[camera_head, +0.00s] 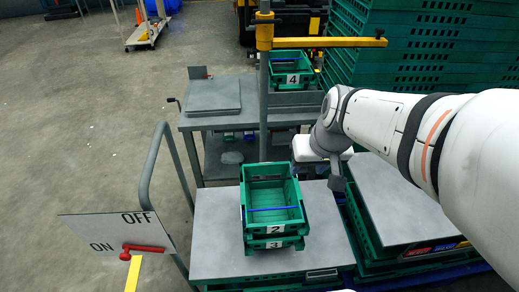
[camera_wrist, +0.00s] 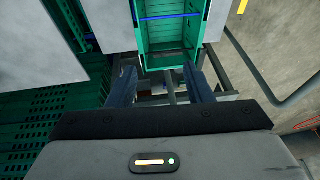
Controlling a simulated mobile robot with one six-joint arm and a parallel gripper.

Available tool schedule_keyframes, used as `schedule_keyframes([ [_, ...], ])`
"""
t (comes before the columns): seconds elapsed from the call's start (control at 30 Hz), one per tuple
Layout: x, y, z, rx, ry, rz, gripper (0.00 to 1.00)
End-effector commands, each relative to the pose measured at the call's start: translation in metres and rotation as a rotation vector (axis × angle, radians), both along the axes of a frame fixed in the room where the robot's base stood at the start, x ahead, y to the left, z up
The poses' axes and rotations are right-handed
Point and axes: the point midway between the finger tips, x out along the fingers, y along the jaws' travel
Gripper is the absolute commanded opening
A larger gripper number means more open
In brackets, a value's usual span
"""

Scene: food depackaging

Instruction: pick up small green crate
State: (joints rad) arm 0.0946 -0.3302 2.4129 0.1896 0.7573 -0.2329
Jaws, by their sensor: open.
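A small green crate marked 2 (camera_head: 256,229) sits upright on another green crate marked 3 (camera_head: 257,245), on a grey tabletop (camera_head: 216,220). A blue strip crosses the upper crate, and its inside looks empty. My gripper (camera_head: 336,180) is to the right of the far end of this stack, above the surface. In the wrist view, my gripper (camera_wrist: 160,76) is open with nothing between its fingers. A green crate (camera_wrist: 168,60) shows just ahead of the fingertips there, and I see no contact. A third green crate marked 4 (camera_head: 291,79) stands at the back.
A grey post with a yellow arm (camera_head: 325,43) rises behind the stack. A bench with a grey plate (camera_head: 213,94) is behind. Tall green crate stacks (camera_head: 420,45) stand at the right. An ON/OFF sign (camera_head: 110,232) and a grey rail (camera_head: 148,175) are at the left.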

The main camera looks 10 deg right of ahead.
Motion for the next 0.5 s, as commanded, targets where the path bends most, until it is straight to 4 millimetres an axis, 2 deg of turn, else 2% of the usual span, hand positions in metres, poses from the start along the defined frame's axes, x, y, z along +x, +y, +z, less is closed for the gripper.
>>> schedule_keyframes([
  [0.03,0.013,-0.003,-0.044,0.015,0.001,-0.003,0.46],
  [0.2,0.056,-0.013,-0.119,0.051,-0.023,-0.009,0.46],
  [0.3,0.078,-0.022,-0.159,0.064,-0.036,-0.018,0.46],
  [0.4,0.095,-0.03,-0.192,0.072,-0.05,-0.029,0.46],
  [0.5,0.107,-0.036,-0.214,0.075,-0.059,-0.037,0.46],
])
